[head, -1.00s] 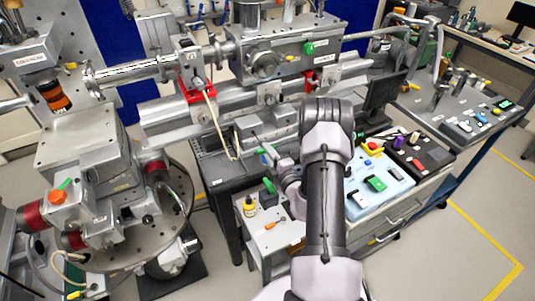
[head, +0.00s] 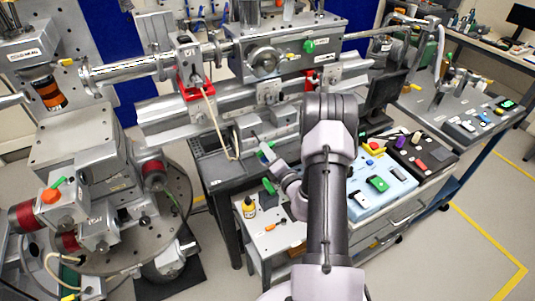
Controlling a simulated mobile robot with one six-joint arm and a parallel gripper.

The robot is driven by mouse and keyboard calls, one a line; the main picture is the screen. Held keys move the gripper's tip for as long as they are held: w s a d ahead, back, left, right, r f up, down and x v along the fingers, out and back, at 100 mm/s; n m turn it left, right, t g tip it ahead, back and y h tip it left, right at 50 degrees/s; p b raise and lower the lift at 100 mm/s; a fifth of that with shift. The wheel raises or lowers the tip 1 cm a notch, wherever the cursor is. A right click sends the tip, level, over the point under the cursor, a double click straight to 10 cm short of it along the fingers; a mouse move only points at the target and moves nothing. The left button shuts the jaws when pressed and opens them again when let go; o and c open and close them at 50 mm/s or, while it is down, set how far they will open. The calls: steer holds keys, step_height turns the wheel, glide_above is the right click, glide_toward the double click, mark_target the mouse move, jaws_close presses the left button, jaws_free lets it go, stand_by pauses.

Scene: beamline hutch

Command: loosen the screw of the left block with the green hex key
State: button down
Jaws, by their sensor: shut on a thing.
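The left block (head: 246,126) is a grey metal block on the dark bench below the beam rail. A similar right block (head: 285,114) stands to its right. My gripper (head: 267,154) is shut on the green hex key (head: 262,146), in front of the left block. The key's thin shaft points up and left towards the block's front face. Its handle is mostly hidden by the jaws. The screw is too small to make out, and I cannot tell whether the key's tip touches it.
A pale blue tray (head: 388,200) lies to the right of my arm. A cable (head: 217,125) hangs left of the left block.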

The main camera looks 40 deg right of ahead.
steer(key=shift+n, duration=0.5)
steer(key=shift+f, duration=0.1)
steer(key=n+b, duration=0.2)
steer(key=n, duration=0.2)
steer(key=shift+b+v, duration=0.6)
steer(key=shift+v, duration=1.45)
